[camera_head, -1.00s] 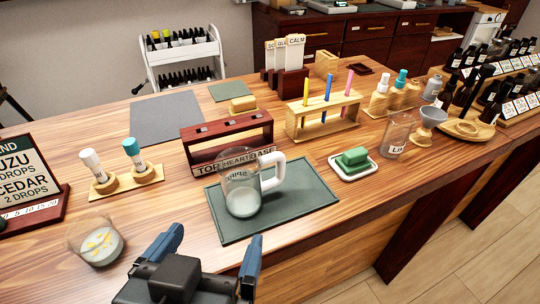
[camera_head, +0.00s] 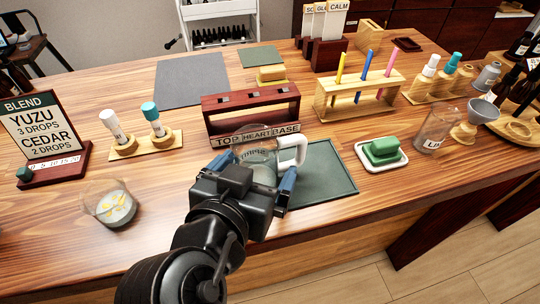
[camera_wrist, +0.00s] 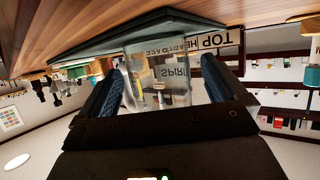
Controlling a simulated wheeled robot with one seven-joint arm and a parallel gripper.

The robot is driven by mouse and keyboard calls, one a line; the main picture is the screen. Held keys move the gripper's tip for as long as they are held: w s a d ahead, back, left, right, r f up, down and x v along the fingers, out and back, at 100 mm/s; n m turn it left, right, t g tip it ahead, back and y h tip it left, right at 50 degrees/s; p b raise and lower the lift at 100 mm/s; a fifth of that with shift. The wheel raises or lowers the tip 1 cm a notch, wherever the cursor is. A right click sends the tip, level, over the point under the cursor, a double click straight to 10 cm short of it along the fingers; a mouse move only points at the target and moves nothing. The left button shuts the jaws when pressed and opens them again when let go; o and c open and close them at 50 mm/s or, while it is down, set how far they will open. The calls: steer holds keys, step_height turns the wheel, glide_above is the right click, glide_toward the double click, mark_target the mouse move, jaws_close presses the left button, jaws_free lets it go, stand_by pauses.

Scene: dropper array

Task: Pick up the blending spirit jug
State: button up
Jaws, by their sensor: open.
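The blending spirit jug (camera_head: 262,158) is a clear glass jug with a white handle, upright on a dark green mat (camera_head: 325,184). My gripper (camera_head: 255,180) is in front of the jug and hides its lower part in the head view. In the wrist view, which is upside down, the jug (camera_wrist: 160,78), lettered "SPIRIT", shows between the two blue fingers of my open gripper (camera_wrist: 160,95). I cannot tell whether either finger touches the glass. The jug's handle (camera_head: 293,150) points right in the head view.
Behind the jug is a dark red rack (camera_head: 250,101) labelled TOP, HEART, BASE. A green soap block on a white dish (camera_head: 381,152) is to the right. Two droppers on a wooden stand (camera_head: 145,141) are behind the bowl.

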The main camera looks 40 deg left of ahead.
mark_target(247, 162)
steer(key=shift+c, duration=0.2)
steer(key=c, duration=1.1)
step_height(247, 162, up, 4)
steer(key=p, duration=0.3)
steer(key=shift+r+p, duration=0.15)
steer(key=shift+p, duration=0.25)
steer(key=s+d+r+p, duration=0.4)
steer(key=d+r, duration=0.2)
steer(key=d, duration=0.4)
steer(key=shift+s+a+f+n+g+y+b, duration=0.3)
steer(key=shift+s+a+n+y+b, duration=1)
steer(key=shift+a, duration=2.25)
steer(key=shift+s+a+f+n+g+h+b, duration=0.1)
steer(key=shift+s+a+f+n+g+b, duration=0.35)
steer(key=shift+s+a, duration=2.4)
steer(key=shift+s+a+f+n+g+y+b, duration=0.1)
steer(key=shift+s+a+f+n+y+b, duration=0.65)
steer(key=shift+a, duration=3.55)
